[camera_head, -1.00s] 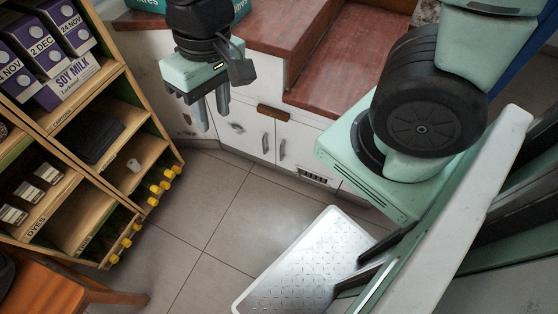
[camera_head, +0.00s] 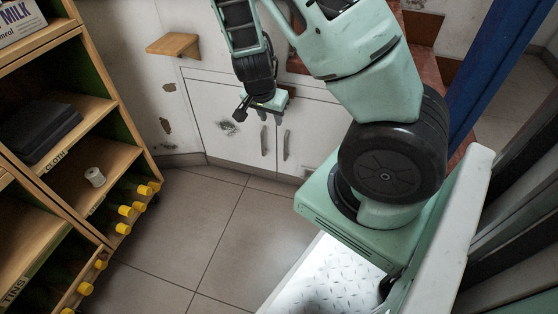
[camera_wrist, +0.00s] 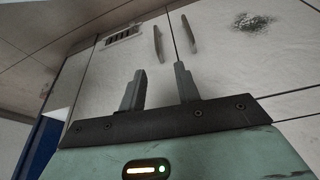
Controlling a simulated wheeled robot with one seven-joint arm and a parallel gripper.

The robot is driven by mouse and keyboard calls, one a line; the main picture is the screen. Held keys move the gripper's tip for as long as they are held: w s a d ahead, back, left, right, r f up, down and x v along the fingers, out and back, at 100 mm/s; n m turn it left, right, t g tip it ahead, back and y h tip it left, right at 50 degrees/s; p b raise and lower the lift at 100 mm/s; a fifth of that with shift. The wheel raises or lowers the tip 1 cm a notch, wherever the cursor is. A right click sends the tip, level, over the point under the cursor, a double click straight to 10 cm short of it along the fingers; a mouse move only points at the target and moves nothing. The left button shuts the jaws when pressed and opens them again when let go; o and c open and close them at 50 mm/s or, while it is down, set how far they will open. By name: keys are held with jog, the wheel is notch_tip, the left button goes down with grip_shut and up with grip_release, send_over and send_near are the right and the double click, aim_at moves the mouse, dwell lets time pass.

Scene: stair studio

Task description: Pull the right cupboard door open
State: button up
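The right cupboard door (camera_head: 308,135) is white and appears shut, with a slim upright grey handle (camera_head: 285,145) near its left edge. My gripper (camera_head: 271,116) is in front of the top of the doors, fingers pointing towards them. In the wrist view, which is turned over, the right door (camera_wrist: 125,65) is on the left and its handle (camera_wrist: 158,43) stands beyond the gap between my fingers. My gripper (camera_wrist: 159,78) is open and empty, and no contact with the handle shows. My arm hides part of the right door in the head view.
The left cupboard door (camera_head: 225,120), with a dark smudge, and its handle (camera_head: 263,140) are close beside. A wooden shelf unit (camera_head: 130,125) with yellow-capped items stands at left. A small wall shelf (camera_head: 173,45) juts out. Tiled floor (camera_head: 200,220) before the cupboard is clear.

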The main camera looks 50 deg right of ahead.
aim_at(285, 141)
jog(key=shift+m+h, duration=0.3)
jog(key=shift+m, duration=0.1)
jog(key=b+x, duration=0.4)
jog(key=x, duration=0.2)
jog(key=b+x, duration=0.3)
jog(key=x, duration=0.4)
jog(key=d+b+x, duration=0.1)
jog(key=b+x, duration=0.3)
jog(key=x, duration=0.2)
jog(key=shift+s+d+f+b, duration=0.15)
jog(key=shift+s+b, duration=0.15)
grip_shut()
